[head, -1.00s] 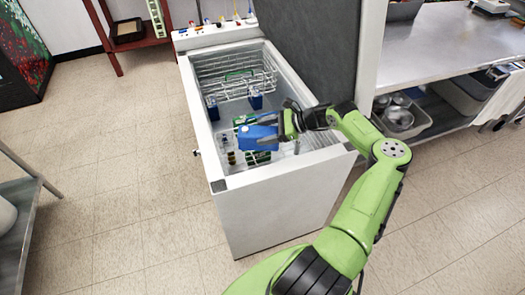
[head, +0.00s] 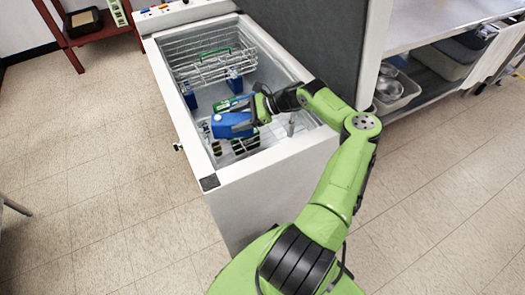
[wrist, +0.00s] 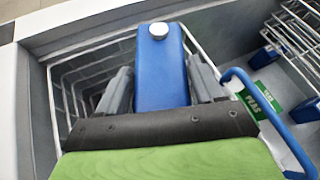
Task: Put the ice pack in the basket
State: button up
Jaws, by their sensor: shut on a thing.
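The blue ice pack (head: 232,125) with a white cap is held in my gripper (head: 262,108) inside the open chest freezer. In the wrist view the ice pack (wrist: 161,75) sits upright between the two grey fingers of my gripper (wrist: 161,90), which are shut on it. A white wire basket (wrist: 85,75) lies below and beside the ice pack, and a blue handle (wrist: 262,105) shows at right. Another wire basket (head: 205,65) with a green handle hangs toward the freezer's back. My arm hides part of the near interior.
The white freezer (head: 265,165) has raised walls around my gripper. Green packets (wrist: 262,98) labelled "PEAS" lie inside it. A dark grey panel (head: 310,40) stands to the right, beside a steel bench (head: 435,20).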

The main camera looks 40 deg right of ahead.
notch_tip(320, 180, down, 10)
jog(key=b, duration=0.4)
jog(key=shift+f, duration=0.25)
jog(key=shift+r, duration=0.1)
jog(key=o, duration=1.5)
